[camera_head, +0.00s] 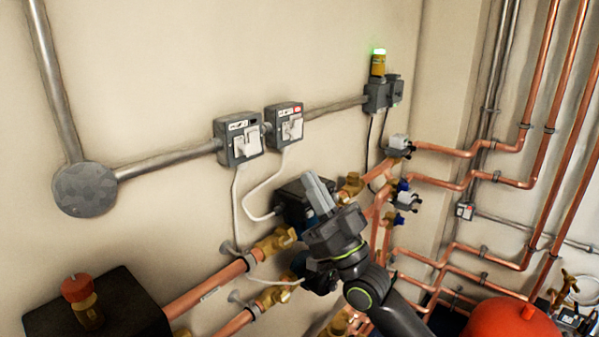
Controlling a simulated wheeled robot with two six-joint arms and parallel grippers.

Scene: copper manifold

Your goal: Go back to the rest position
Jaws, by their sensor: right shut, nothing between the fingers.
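My right gripper (318,192) is near the middle of the camera_head view, with its arm coming up from the lower right. Its fingers are together, point up and to the left, and hold nothing. It appears in front of the copper manifold, and it hides part of a dark pump-like box (291,200) and some pipework. I cannot tell the exact gap between the gripper and these parts. My left gripper is not in view.
Two grey switch boxes (238,139) (285,124) are on the wall. A lit green lamp (379,60) is above right. Copper pipes (208,294) run at lower left, near a black box with a red-capped valve (78,290). A red tank (510,322) is at lower right.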

